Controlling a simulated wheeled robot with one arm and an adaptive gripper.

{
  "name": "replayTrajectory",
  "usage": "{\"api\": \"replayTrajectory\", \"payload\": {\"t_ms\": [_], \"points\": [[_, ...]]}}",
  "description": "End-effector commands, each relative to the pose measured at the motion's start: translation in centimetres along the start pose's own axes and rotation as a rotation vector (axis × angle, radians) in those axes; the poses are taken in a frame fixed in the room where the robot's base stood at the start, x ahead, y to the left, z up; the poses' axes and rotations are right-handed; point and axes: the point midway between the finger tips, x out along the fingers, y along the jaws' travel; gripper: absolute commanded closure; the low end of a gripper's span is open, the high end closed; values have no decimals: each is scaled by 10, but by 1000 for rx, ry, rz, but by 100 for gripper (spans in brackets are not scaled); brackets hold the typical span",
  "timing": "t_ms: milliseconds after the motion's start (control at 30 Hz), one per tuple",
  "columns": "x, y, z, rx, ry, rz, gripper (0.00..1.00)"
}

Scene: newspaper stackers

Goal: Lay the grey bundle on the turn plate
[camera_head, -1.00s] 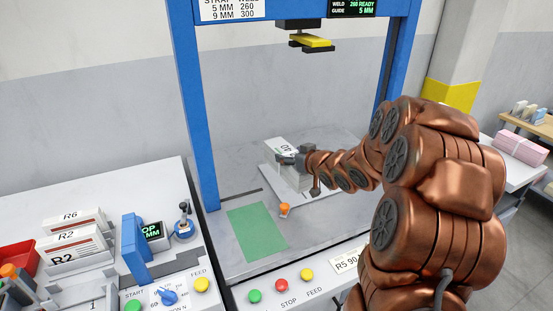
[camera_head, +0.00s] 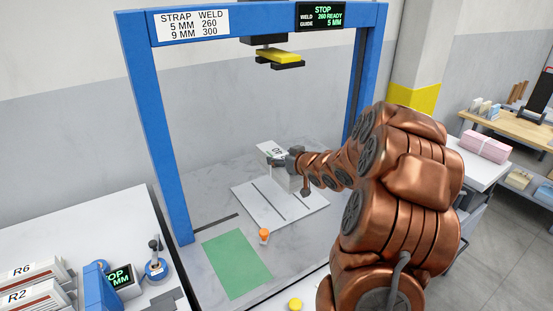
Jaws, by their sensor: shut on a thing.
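The grey bundle (camera_head: 270,149), a pale block with a printed label on top, is at the far part of a light square plate, which looks like the turn plate (camera_head: 270,212). My gripper (camera_head: 284,161) is shut on the bundle from its right side, and the fingers and wrist hide part of it. The bundle's lower part overlaps the plate in the picture. I cannot tell whether it touches the plate or hangs just above it. Dark slots run across the plate.
A blue frame (camera_head: 170,130) stands around the worktop, with a yellow press head (camera_head: 277,57) above. A green mat (camera_head: 237,264) and an orange knob (camera_head: 263,235) are in front of the plate. A pink bundle (camera_head: 485,146) lies on a table at the right.

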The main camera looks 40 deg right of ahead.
Motion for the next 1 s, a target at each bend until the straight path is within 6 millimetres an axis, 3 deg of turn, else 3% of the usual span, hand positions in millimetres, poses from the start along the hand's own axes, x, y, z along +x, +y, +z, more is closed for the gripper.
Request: {"api": "replayTrajectory", "payload": {"t_ms": [167,1000], "points": [[-1,-2,-3,-2,3,-2,99],[23,-5,61,-2,2,-7,99]]}}
